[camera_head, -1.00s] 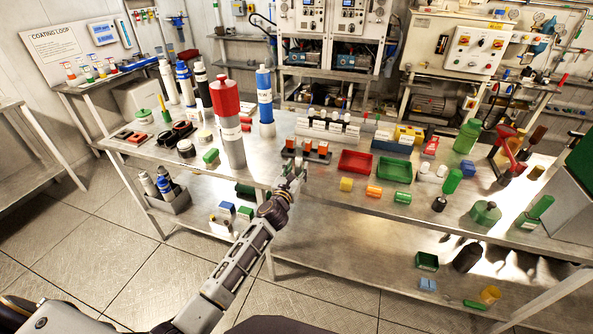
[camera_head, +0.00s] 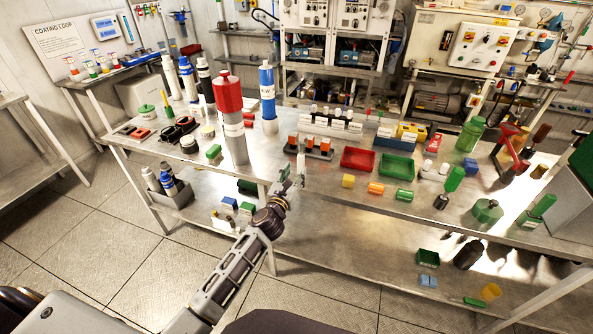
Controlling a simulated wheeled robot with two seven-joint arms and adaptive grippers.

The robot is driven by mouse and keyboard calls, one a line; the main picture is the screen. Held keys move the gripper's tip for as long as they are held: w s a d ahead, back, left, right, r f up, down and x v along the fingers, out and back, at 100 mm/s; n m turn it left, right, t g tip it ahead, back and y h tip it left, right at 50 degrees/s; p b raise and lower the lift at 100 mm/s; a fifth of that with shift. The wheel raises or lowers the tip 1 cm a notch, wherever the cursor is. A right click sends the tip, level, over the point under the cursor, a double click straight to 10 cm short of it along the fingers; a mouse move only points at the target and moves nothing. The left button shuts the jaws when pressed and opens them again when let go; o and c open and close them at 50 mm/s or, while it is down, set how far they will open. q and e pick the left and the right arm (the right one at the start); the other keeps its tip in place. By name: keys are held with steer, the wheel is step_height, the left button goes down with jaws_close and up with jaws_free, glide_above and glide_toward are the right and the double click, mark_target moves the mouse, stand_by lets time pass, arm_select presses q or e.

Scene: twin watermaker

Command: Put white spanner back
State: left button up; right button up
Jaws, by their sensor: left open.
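My left gripper (camera_head: 294,174) is over the front edge of the metal workbench (camera_head: 330,180), in front of a dark rack with orange-topped blocks (camera_head: 310,149). It is open, and I see nothing held in it. The pale, narrow shape at its tip is too small to tell from its fingers. I cannot make out a white spanner for certain in this view. The gripper and forearm hide a little of the bench edge. My right gripper is not in view.
A tall red-topped grey cylinder (camera_head: 230,115) and a blue-and-white bottle (camera_head: 267,95) stand left of the gripper. Red (camera_head: 357,160) and green (camera_head: 396,167) trays lie to its right, with yellow (camera_head: 348,181), orange (camera_head: 375,188) and green (camera_head: 404,195) pieces in front. A lower shelf (camera_head: 370,240) runs beneath.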

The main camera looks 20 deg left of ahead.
arm_select(q)
steer(key=s, duration=0.7)
steer(key=shift+a, duration=0.15)
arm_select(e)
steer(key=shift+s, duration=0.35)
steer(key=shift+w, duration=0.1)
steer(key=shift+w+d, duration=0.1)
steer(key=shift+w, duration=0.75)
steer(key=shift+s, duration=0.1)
